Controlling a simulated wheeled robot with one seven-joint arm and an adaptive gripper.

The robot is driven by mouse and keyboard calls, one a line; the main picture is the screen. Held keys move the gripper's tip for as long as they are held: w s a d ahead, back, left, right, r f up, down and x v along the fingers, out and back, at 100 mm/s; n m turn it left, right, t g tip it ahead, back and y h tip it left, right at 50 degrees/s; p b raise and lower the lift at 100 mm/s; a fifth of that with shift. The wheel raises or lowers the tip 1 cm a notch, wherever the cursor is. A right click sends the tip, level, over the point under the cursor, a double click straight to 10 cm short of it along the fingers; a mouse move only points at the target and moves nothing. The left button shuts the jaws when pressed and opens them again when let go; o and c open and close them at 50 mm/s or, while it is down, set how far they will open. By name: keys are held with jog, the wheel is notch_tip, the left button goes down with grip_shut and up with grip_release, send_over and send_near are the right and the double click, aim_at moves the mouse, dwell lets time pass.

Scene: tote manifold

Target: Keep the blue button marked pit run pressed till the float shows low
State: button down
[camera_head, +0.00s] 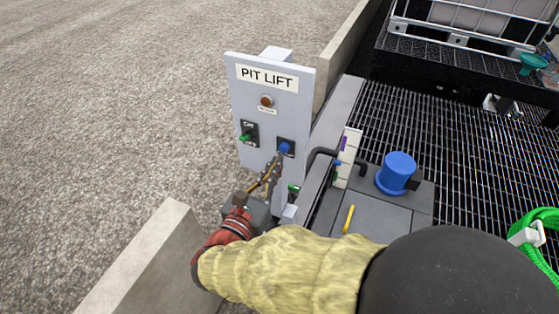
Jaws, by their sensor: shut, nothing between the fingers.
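The blue button (284,148) sits on a dark square plate at the lower right of the grey PIT LIFT panel (297,105). Its own label is not readable. My gripper (278,158) is shut with nothing in it, its tip at the lower left edge of the button. I cannot tell whether it touches or presses it. A white upright gauge strip (350,152) stands right of the panel, with a purple mark (344,143) in its upper part and small blue and green marks lower down. I cannot read its level.
The panel also carries an orange-brown lamp (267,101) and a green switch (246,138). A blue cylinder (397,172) and a yellow handle (349,219) are on grey covers to the right. Concrete kerbs (150,255), grating and a green hose (541,228) surround them.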

aim_at(284, 149)
jog(key=shift+x, duration=1.5)
jog(key=shift+x, duration=1)
jog(key=shift+r, duration=0.25)
dwell(0.4)
